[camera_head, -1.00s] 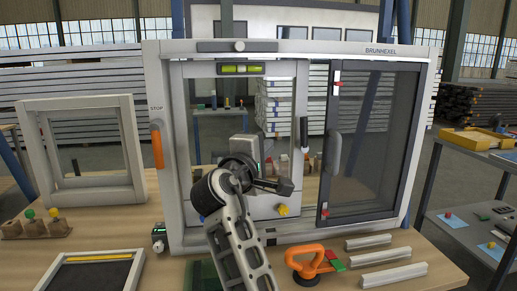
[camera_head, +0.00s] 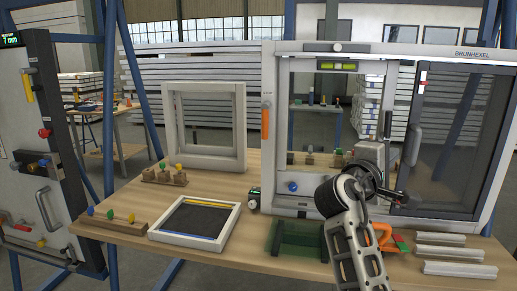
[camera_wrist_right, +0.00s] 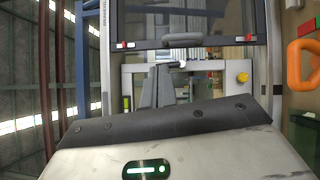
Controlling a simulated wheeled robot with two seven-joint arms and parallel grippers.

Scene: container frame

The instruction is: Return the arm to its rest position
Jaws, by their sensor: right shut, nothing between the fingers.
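My right arm rises from the lower right in the head view, in front of the large window frame (camera_head: 420,47). My right gripper (camera_head: 398,195) is shut and empty, in front of the frame's lower part. In the right wrist view the grey fingers (camera_wrist_right: 153,90) are together, with the window frame behind them. A yellow knob (camera_wrist_right: 242,77) shows there to their right. A blue knob (camera_head: 292,186) is on the frame's lower rail, left of my arm. My left gripper is not in view.
An orange-handled tool (camera_head: 385,238) and several pale profiles (camera_head: 455,253) lie right of my arm. A green glass piece (camera_head: 292,238), a dark framed panel (camera_head: 195,219) and knob blocks (camera_head: 163,176) occupy the bench to the left. A smaller white frame (camera_head: 205,161) stands behind.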

